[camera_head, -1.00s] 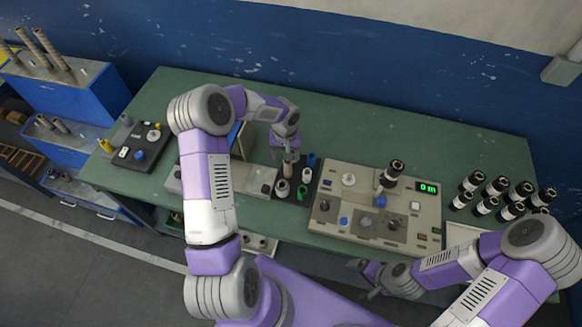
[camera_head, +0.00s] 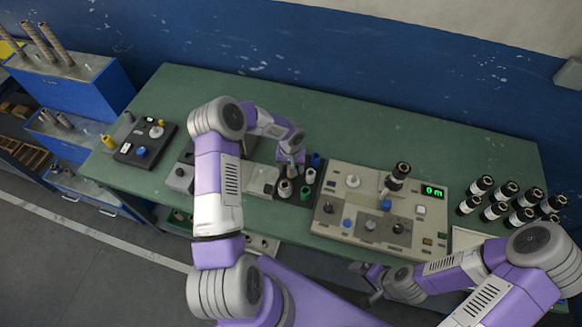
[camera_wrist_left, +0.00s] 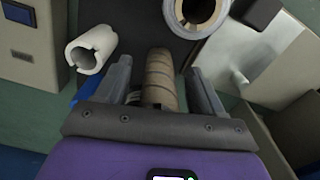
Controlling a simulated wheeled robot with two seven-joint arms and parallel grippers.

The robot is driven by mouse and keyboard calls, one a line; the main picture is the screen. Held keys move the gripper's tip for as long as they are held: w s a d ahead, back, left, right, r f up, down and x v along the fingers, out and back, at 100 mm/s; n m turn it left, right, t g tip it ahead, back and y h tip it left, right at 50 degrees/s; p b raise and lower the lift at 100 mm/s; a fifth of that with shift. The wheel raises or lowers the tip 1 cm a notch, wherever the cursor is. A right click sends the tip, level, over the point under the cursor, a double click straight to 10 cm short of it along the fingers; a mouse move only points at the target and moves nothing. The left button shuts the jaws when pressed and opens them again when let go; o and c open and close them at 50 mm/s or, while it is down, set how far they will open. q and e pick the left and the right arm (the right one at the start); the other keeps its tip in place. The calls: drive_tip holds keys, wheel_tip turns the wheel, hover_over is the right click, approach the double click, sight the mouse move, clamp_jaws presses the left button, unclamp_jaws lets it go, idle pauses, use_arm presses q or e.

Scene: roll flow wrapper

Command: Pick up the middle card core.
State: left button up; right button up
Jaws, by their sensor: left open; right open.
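A brown ribbed card core (camera_wrist_left: 160,78) stands between the two fingers of my left gripper (camera_wrist_left: 160,85) in the left wrist view. The fingers are open, one on each side of it, with a visible gap on the left. In the head view my left gripper (camera_head: 291,160) is low over the dark core tray on the bench, and mostly hides this core. My right gripper (camera_head: 366,281) is open and empty, in front of the bench's front edge.
Beside the card core are a white core (camera_wrist_left: 92,48), a grey-rimmed roll (camera_wrist_left: 178,20) and a green core (camera_head: 305,192). A beige control panel (camera_head: 335,180) stands to the right. Several black rolls (camera_head: 505,192) stand at the far right. The bench's back strip is clear.

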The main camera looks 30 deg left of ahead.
use_arm(q)
drive_tip(key=c, duration=1.1)
drive_tip(key=shift+r, duration=0.15)
